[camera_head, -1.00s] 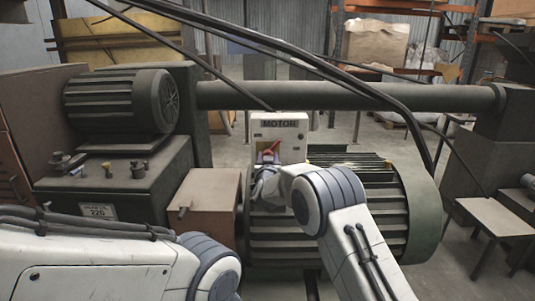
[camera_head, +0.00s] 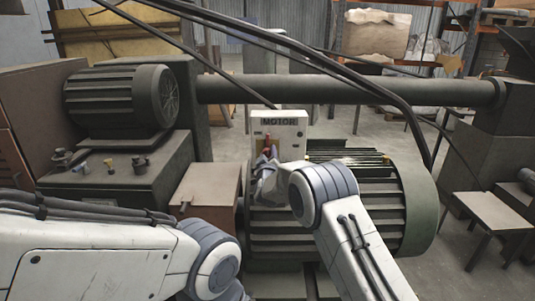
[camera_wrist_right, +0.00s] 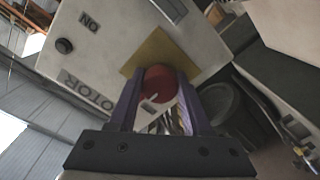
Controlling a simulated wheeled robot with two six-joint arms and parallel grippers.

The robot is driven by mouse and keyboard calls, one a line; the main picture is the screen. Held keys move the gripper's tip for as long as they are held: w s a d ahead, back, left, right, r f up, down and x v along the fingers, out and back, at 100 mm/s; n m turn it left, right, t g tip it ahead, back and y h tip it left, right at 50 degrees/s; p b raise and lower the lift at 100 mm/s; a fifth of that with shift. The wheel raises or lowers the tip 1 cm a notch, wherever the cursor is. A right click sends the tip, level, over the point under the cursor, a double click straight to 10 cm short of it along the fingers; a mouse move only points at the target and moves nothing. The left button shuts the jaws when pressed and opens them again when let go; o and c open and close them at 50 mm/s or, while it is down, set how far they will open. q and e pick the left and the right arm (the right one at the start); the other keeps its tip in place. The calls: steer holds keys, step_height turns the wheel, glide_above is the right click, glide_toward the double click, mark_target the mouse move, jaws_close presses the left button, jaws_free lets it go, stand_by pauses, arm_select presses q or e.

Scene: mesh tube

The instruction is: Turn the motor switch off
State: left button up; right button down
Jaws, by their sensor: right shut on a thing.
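The motor switch is a red knob (camera_wrist_right: 158,83) on a yellow plate (camera_wrist_right: 157,50), set in the white box (camera_head: 292,128) labelled MOTOR. In the head view the red part of the switch (camera_head: 267,143) shows just above my right gripper (camera_head: 267,158). In the right wrist view, the two fingers of my right gripper (camera_wrist_right: 160,88) are on either side of the red knob and shut on it. An "ON" label shows on the box face; the knob's exact pointing direction is hard to tell. My left arm shows at the lower left, its gripper out of view.
A large green ribbed motor (camera_head: 390,200) stands behind and right of my right arm. A smaller dark motor (camera_head: 115,100) sits on a block at left. A low table (camera_head: 492,212) stands at right.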

steer(key=shift+f, duration=0.1)
stand_by(0.4)
steer(key=shift+c, duration=1.7)
jaws_free()
steer(key=s+b, duration=0.2)
steer(key=s, duration=0.8)
steer(key=shift+s, duration=0.3)
